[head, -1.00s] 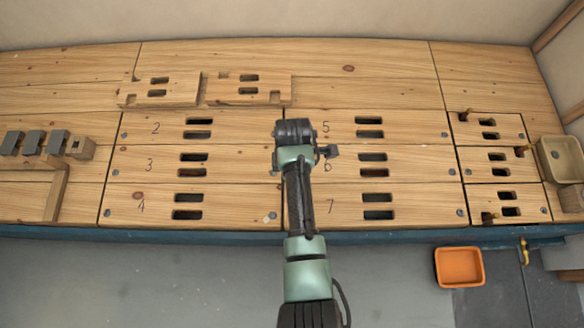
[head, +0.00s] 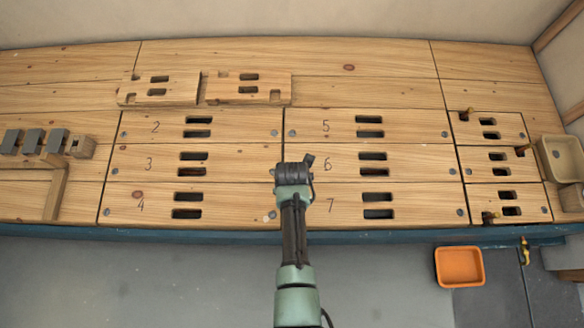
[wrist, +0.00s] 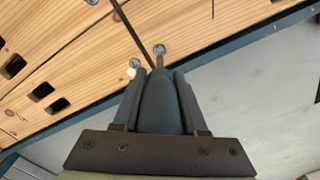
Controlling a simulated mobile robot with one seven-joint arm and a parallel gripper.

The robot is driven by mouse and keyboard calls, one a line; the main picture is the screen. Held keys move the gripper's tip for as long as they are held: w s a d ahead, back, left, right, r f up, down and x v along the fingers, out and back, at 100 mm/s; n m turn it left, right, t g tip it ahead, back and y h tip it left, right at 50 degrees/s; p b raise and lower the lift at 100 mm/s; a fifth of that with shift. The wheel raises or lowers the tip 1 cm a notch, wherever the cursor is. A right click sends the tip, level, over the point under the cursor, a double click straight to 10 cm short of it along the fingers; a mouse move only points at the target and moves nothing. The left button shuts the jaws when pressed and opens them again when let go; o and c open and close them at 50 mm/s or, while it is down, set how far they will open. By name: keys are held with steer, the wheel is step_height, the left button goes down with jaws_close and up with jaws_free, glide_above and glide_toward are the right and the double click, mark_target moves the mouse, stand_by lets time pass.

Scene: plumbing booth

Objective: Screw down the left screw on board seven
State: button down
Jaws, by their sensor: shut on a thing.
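Board seven (head: 420,208) is the front board right of the middle seam in the head view; its left end is behind my arm. Its bare wood also shows in the wrist view (wrist: 210,42). My gripper (wrist: 159,72) is shut on a screwdriver (wrist: 155,102) with a dark blue-grey handle between the two fingers. The screwdriver's thin shaft reaches to the left screw (wrist: 160,48) of board seven, just right of the seam. The tip appears at the screw head; I cannot tell whether it is seated. My arm hides the gripper in the head view.
Board four (head: 130,208) lies left of the seam, with a screw (wrist: 134,63) near its corner. The blue bench edge (head: 400,237) runs close in front. An orange tray (head: 459,267) sits below at right.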

steer(key=shift+f+b, duration=2.85)
steer(key=shift+b, duration=0.05)
steer(key=shift+f+b, duration=0.1)
steer(key=shift+b, duration=0.2)
steer(key=m+b, duration=0.3)
steer(key=m, duration=0.2)
steer(key=m+b, duration=0.4)
steer(key=shift+m, duration=0.4)
steer(key=shift+r+m+p, duration=0.4)
steer(key=shift+p, duration=0.35)
steer(key=m+p, duration=0.2)
steer(key=m, duration=0.1)
steer(key=m+p, duration=0.2)
steer(key=m, duration=0.2)
steer(key=shift+m+p, duration=0.35)
steer(key=shift+m, duration=0.05)
steer(key=shift+m+p, duration=0.4)
steer(key=shift+m, duration=0.7)
steer(key=shift+f, duration=0.15)
steer(key=shift+n+p, duration=0.4)
steer(key=shift+n, duration=0.3)
